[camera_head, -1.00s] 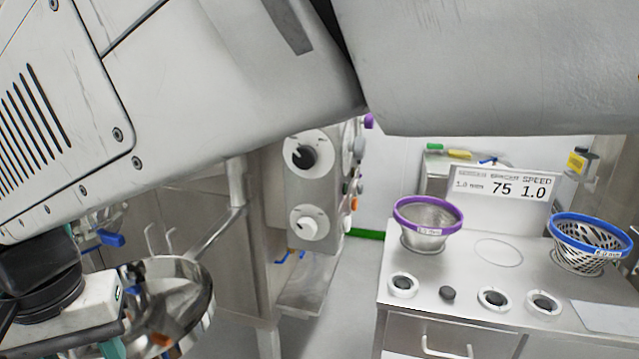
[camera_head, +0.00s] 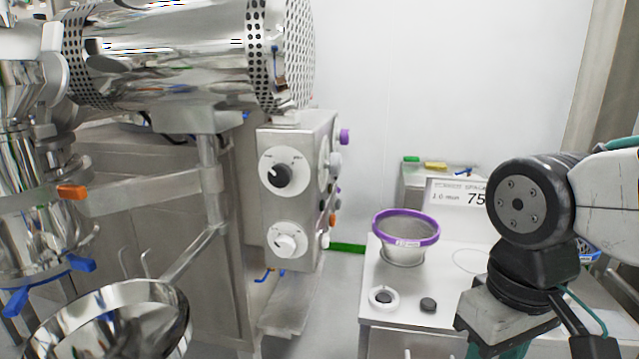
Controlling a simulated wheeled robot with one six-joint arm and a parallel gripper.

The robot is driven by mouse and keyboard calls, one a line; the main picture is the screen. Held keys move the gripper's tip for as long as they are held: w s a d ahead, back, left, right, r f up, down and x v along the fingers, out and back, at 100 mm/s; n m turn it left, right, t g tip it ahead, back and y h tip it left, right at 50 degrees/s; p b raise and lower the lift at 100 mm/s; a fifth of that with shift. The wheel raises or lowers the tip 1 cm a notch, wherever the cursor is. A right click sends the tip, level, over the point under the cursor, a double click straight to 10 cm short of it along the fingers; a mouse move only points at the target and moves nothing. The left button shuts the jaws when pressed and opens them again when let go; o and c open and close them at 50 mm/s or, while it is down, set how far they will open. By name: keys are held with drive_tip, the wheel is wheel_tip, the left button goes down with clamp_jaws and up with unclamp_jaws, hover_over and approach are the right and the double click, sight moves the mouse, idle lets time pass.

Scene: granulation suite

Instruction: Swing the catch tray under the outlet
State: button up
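The catch tray (camera_head: 160,328) is a shiny round steel bowl at the lower left, cut off by the bottom edge. The outlet (camera_head: 35,240) appears to be the polished steel column at the far left, with blue clamp levers (camera_head: 68,264) near its lower end. The tray lies below and to the right of the column; I cannot tell how well they line up. My gripper (camera_head: 505,330) is at the lower right, far from the tray, in front of the side table. Its fingertips are below the frame, so its opening is hidden.
A steel machine carries a large polished drum (camera_head: 180,55) and a dial panel (camera_head: 298,190). On the right, a side table (camera_head: 385,335) holds a purple-rimmed sieve (camera_head: 407,230). A floor gap lies between machine and table.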

drive_tip(key=s+d+m+t, duration=0.1)
drive_tip(key=s+d+m, duration=0.1)
drive_tip(key=d, duration=0.3)
drive_tip(key=shift+d+r+m, duration=0.25)
drive_tip(key=shift+d+m, duration=0.1)
drive_tip(key=shift+m, duration=0.15)
drive_tip(key=shift+d+r, duration=0.15)
drive_tip(key=shift+d, duration=0.15)
drive_tip(key=shift+c, duration=0.6)
drive_tip(key=shift+d+m, duration=0.2)
drive_tip(key=shift+m, duration=0.1)
clamp_jaws()
drive_tip(key=w+a+f+m+g+y, duration=0.15)
drive_tip(key=a+m+y, duration=0.35)
drive_tip(key=a, duration=1.5)
drive_tip(key=a+f+m+g+y, duration=0.1)
drive_tip(key=a+m+g+y, duration=0.2)
drive_tip(key=a+m, duration=1.1)
drive_tip(key=s+a+f+n, duration=0.2)
drive_tip(key=a+f+n, duration=0.1)
drive_tip(key=a, duration=0.4)
drive_tip(key=s+a+f+n, duration=0.2)
drive_tip(key=a+f, duration=0.1)
drive_tip(key=a, duration=0.5)
drive_tip(key=shift+s+a+f+n, duration=0.15)
drive_tip(key=shift+a+f+n, duration=0.15)
drive_tip(key=shift+f+n, duration=0.1)
